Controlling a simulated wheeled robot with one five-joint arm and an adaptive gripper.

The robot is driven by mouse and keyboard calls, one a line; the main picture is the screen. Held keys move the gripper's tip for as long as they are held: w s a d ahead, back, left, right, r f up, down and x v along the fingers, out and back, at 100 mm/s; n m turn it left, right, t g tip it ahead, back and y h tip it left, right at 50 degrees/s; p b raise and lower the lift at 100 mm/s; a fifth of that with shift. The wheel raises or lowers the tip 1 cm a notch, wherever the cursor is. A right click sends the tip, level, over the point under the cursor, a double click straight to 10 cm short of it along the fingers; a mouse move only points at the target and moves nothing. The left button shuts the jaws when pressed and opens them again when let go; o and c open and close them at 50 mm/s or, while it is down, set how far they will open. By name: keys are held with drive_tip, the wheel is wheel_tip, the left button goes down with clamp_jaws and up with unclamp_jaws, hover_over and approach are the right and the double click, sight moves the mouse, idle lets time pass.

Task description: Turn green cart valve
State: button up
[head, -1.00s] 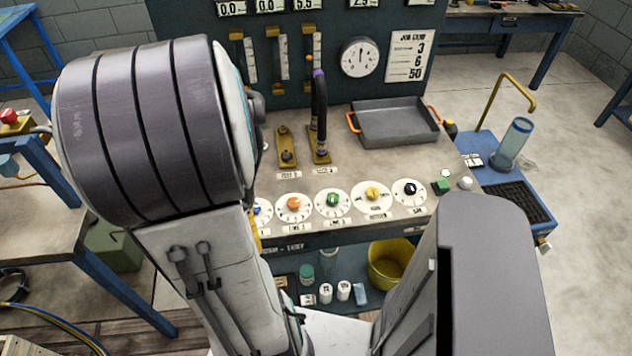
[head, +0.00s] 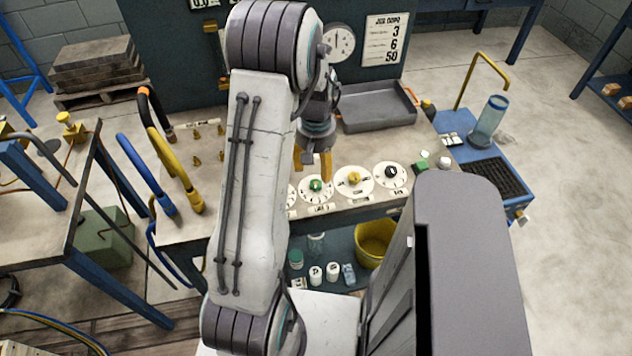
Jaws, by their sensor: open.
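The green knob (head: 316,185) sits on a white round dial plate on the front part of the cart's top (head: 345,148). My gripper (head: 312,176), with yellow fingers, points down just behind the green knob in the picture. Its fingers are apart with nothing visible between them. I cannot tell how high the fingertips are above the knob or whether they touch it. A yellow knob (head: 354,178) and a black knob (head: 391,171) stand on similar dials to the right.
A grey tray (head: 375,115) lies behind the dials. A small green block (head: 444,162) sits at the right edge. Blue, yellow and black hoses (head: 165,165) stand at the left. A yellow bucket (head: 372,243) is on the shelf below.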

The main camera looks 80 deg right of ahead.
sight(316, 183)
drive_tip(key=shift+f+p, duration=0.45)
drive_tip(key=shift+f, duration=3.15)
drive_tip(key=shift+c, duration=0.2)
drive_tip(key=c, duration=1.1)
drive_tip(key=shift+f, duration=0.15)
